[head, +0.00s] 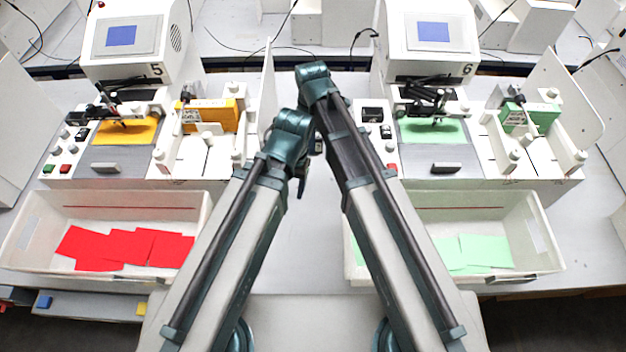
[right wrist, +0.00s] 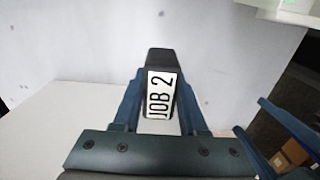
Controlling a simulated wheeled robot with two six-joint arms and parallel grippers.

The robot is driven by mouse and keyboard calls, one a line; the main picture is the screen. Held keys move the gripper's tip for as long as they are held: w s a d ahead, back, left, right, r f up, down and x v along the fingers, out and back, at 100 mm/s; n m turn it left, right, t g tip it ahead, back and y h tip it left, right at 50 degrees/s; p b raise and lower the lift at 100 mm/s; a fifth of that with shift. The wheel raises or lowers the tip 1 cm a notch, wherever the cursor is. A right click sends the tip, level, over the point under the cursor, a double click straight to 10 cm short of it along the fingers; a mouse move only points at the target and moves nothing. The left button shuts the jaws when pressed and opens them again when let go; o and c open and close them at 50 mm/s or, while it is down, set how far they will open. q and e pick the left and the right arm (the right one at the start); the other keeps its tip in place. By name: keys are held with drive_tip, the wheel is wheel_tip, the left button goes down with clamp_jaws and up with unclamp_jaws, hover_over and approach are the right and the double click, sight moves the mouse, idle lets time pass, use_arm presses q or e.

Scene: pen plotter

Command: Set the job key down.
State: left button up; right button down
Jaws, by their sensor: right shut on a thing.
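The job key (right wrist: 161,95) is a black block with a white label reading "JOB 2". In the right wrist view my right gripper (right wrist: 158,88) is shut on it, with one blue finger on each side. The key is tilted away from the camera, with a pale wall or panel behind it. In the head view my two arms meet in the middle and hide most of both grippers. The key cannot be made out there.
Plotter station 5 (head: 105,161) stands left and station 6 (head: 440,168) right. A white bin (head: 30,240) holds red sheets (head: 125,247), and another (head: 545,245) holds green sheets (head: 487,250). Bare grey table (head: 310,255) lies between the bins.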

use_arm(q)
wheel_tip(320, 180, down, 14)
drive_tip(key=b, duration=1.2)
drive_tip(key=shift+r, duration=0.1)
use_arm(e)
drive_tip(key=f, duration=0.4)
drive_tip(key=s+f, duration=0.1)
drive_tip(key=f, duration=0.4)
drive_tip(key=s+f, duration=0.1)
drive_tip(key=f, duration=0.3)
drive_tip(key=shift+s+d+f, duration=0.1)
drive_tip(key=shift+d+f, duration=0.05)
drive_tip(key=shift+f, duration=0.2)
use_arm(q)
drive_tip(key=shift+r, duration=0.15)
use_arm(e)
drive_tip(key=shift+r, duration=0.15)
drive_tip(key=c, duration=0.9)
unclamp_jaws()
drive_tip(key=shift+f, duration=0.2)
drive_tip(key=o, duration=0.5)
drive_tip(key=shift+c, duration=0.2)
drive_tip(key=shift+r, duration=0.1)
use_arm(q)
wheel_tip(320, 180, up, 12)
drive_tip(key=p, duration=1.2)
use_arm(e)
wheel_tip(320, 180, up, 12)
